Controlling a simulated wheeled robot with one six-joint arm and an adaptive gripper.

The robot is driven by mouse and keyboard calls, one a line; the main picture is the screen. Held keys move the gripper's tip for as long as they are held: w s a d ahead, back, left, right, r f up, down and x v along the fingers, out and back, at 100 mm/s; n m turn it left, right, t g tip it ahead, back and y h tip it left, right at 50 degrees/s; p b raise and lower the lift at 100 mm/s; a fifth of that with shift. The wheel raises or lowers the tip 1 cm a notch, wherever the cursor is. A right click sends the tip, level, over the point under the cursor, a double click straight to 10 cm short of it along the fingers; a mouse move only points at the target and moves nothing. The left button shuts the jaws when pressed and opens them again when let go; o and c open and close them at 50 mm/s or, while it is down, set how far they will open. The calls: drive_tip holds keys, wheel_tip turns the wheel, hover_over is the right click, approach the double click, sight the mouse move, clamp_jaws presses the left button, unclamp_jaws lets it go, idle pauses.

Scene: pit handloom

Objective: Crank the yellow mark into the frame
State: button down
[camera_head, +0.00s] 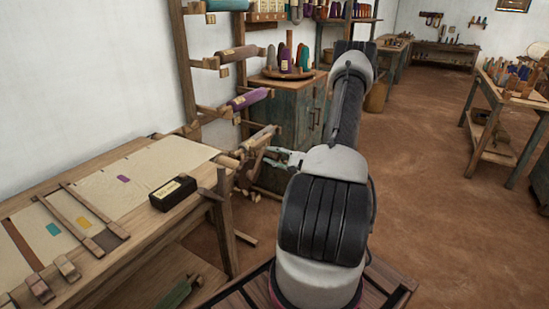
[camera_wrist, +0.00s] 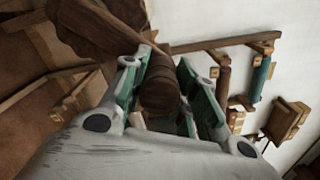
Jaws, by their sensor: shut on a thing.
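The yellow mark (camera_head: 84,222) is on the cream cloth (camera_head: 150,158) on the loom at left in the head view. It shows between two slim slanted wooden bars (camera_head: 88,206), which look like the frame. My gripper (camera_wrist: 162,82) is shut on a round wooden crank handle (camera_wrist: 160,92), which lies between its green-lined fingers in the wrist view. In the head view my gripper (camera_head: 272,153) reaches the crank (camera_head: 247,170) at the loom's right end. My arm hides part of that area.
A teal mark (camera_head: 53,229) lies left of the yellow one and a purple mark (camera_head: 123,178) farther right. A cabinet (camera_head: 295,115) stands behind the crank. Open floor (camera_head: 430,200) lies to the right.

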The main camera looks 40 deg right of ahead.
drive_tip(key=shift+a, duration=0.1)
idle(0.3)
drive_tip(key=c, duration=1.2)
unclamp_jaws()
drive_tip(key=shift+o, duration=0.5)
drive_tip(key=v, duration=1.2)
drive_tip(key=shift+r, duration=0.1)
